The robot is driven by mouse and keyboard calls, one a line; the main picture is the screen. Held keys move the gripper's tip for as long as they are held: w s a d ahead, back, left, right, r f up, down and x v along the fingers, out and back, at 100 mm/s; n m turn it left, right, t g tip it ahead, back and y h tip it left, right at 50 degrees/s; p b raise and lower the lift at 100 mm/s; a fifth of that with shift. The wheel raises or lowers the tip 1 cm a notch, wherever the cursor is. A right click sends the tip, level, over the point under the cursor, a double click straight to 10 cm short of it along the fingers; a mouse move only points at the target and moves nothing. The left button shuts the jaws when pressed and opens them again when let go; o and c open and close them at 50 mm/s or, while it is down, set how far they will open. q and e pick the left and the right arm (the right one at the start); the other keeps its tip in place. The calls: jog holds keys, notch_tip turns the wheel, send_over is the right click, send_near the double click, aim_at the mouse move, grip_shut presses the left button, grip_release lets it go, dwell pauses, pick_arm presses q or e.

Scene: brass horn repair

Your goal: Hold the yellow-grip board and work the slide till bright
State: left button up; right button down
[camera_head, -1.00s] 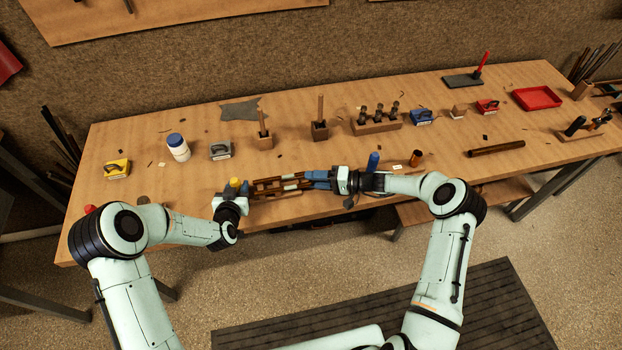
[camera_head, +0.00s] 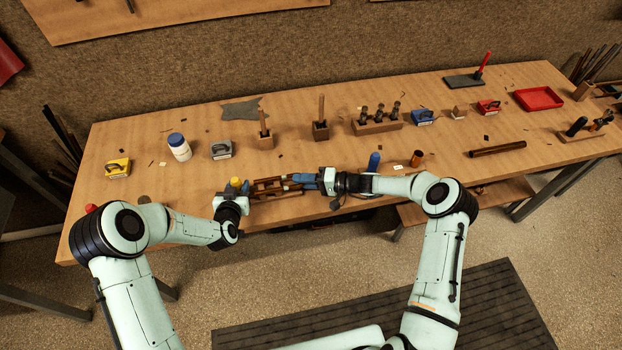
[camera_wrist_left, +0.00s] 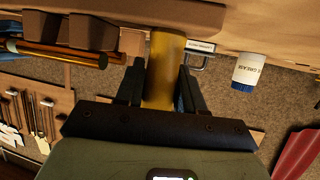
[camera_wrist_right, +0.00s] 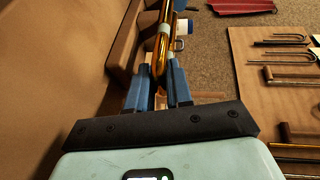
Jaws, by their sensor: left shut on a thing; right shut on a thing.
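The board (camera_head: 265,196) lies near the bench's front edge, with brass and wood parts on it. Its yellow grip (camera_head: 236,182) stands at the left end, and my left gripper (camera_head: 238,190) is shut on it. In the left wrist view the yellow grip (camera_wrist_left: 165,65) fills the gap between the dark fingers. My right gripper (camera_head: 308,179) is at the right end of the board, its blue fingers shut on the slide. The brass slide (camera_wrist_right: 163,42) runs out ahead between the fingers in the right wrist view. How bright its surface is, I cannot tell.
Behind the board stand a white jar with a blue lid (camera_head: 179,147), a grey block (camera_head: 221,149) and upright wooden holders (camera_head: 320,131). A blue upright handle (camera_head: 374,161) is close to my right wrist. A yellow block (camera_head: 118,168) sits far left.

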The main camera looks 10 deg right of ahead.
jog(key=shift+a+f, duration=0.1)
jog(key=shift+a, duration=0.4)
jog(key=c, duration=1.1)
grip_release()
